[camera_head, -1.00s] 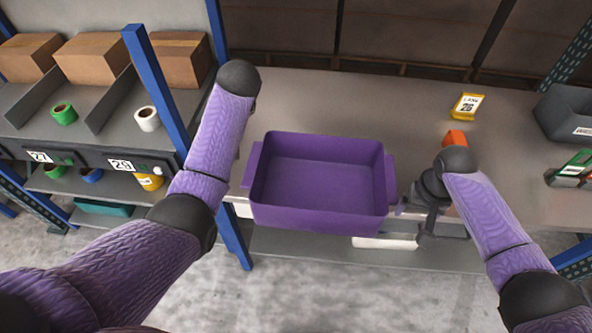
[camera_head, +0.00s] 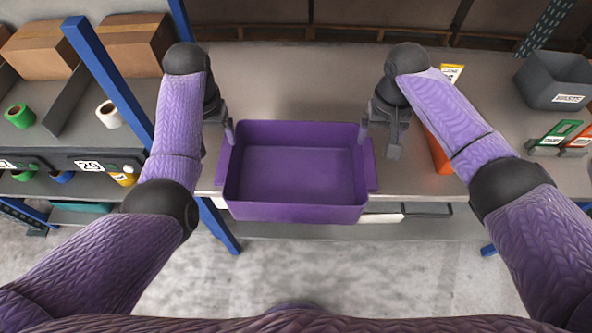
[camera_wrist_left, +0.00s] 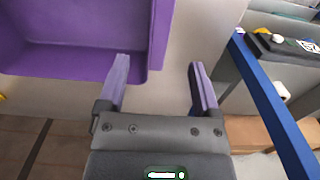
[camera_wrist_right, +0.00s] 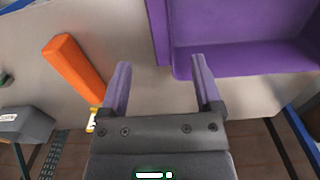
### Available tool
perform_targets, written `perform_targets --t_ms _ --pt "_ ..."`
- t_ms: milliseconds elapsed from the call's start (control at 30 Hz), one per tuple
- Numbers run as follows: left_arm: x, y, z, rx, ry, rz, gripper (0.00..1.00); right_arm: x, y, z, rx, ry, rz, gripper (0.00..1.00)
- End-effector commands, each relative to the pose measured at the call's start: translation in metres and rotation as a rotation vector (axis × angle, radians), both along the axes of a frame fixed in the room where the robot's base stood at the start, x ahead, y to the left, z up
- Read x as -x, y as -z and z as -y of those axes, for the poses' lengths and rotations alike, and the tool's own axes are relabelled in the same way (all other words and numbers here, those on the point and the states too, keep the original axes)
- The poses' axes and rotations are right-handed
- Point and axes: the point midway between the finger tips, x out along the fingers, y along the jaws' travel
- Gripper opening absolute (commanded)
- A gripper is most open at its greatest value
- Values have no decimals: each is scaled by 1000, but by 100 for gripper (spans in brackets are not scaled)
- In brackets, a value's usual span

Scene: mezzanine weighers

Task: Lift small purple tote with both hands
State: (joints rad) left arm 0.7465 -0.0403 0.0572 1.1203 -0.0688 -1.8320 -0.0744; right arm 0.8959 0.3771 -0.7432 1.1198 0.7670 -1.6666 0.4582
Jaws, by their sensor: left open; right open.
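The small purple tote (camera_head: 295,213) is upright and empty at the front edge of the bench, with a side handle at its left and right ends. My left gripper (camera_head: 221,134) is open at the tote's back left corner. In the left wrist view, one finger overlaps the tote wall (camera_wrist_left: 85,62) and the other is outside it. My right gripper (camera_head: 378,142) is open at the back right corner. In the right wrist view, one finger overlaps the tote wall (camera_wrist_right: 245,62) and the other is outside. Contact cannot be told. My left arm hides part of the left gripper.
A grey bin (camera_head: 555,82) and card holders are further right. A blue post (camera_head: 105,80) and shelf stand left. The bench behind the tote is clear.

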Motion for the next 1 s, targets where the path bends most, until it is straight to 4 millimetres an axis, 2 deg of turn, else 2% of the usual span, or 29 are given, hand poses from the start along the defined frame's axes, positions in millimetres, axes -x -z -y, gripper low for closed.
perform_targets --t_ms 300,500,633,900,933,1000 --pt "1 58 0 -1 0 -5 82 1 58 0 1 2 -5 82" --pt "0 85 0 -2 -1 -3 82 0 85 -1 -1 2 -3 82" --pt "1 92 0 -1 -1 -1 82 1 92 0 0 2 -1 82" --pt "1 93 0 -1 -1 0 82 0 93 0 0 1 0 82" --pt "1 93 0 -1 -1 0 80 0 93 0 0 1 0 80" --pt "1 93 0 -1 0 0 65 0 93 0 0 1 0 65"
